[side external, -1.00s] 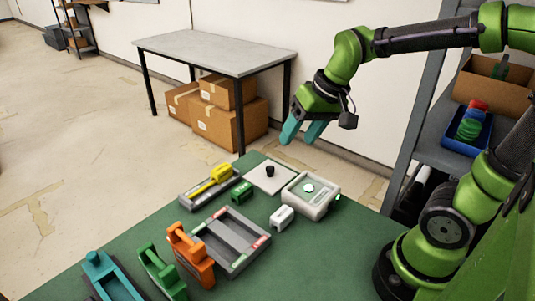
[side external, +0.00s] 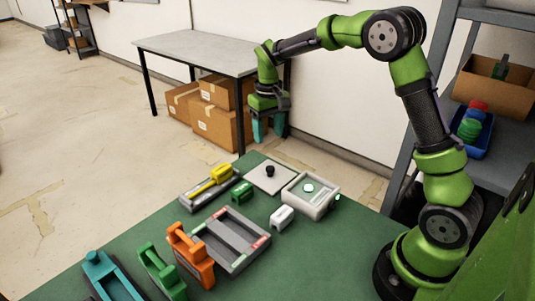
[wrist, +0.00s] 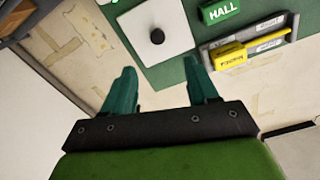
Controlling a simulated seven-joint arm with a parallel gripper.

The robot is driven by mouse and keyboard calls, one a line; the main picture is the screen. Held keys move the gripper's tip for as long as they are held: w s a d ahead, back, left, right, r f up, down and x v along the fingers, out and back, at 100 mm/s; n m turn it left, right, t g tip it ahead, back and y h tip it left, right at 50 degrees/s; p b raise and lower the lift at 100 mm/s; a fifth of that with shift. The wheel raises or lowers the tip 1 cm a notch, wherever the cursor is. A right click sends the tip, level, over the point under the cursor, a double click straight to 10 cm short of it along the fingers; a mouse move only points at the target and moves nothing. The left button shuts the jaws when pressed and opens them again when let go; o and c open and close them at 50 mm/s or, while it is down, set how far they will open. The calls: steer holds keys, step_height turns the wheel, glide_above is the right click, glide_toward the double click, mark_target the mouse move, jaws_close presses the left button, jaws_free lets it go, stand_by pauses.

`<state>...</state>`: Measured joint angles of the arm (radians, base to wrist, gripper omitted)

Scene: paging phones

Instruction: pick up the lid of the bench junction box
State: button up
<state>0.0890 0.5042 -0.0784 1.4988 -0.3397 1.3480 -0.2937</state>
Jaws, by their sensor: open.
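The lid appears to be the flat pale square plate with a black knob (side external: 270,172), lying on the far edge of the green bench. In the wrist view the lid (wrist: 128,22) is ahead of the fingertips, its knob roughly midway between them sideways. My gripper (side external: 269,127) is open and empty, pointing down, above and apart from the lid. Its teal fingers also show in the wrist view (wrist: 161,80).
A green HALL block (side external: 242,191), a grey tray with a yellow handset (side external: 212,184), a small white block (side external: 282,217), a grey two-slot tray (side external: 232,241) and an orange phone (side external: 188,254) share the bench (side external: 330,250). A grey table (side external: 215,50) stands behind.

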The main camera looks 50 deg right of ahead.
glide_above(270, 167)
step_height(270, 167, down, 6)
steer(key=shift+w+a+f, duration=0.1)
steer(key=shift+a+f, duration=0.05)
steer(key=shift+f, duration=2.75)
jaws_close()
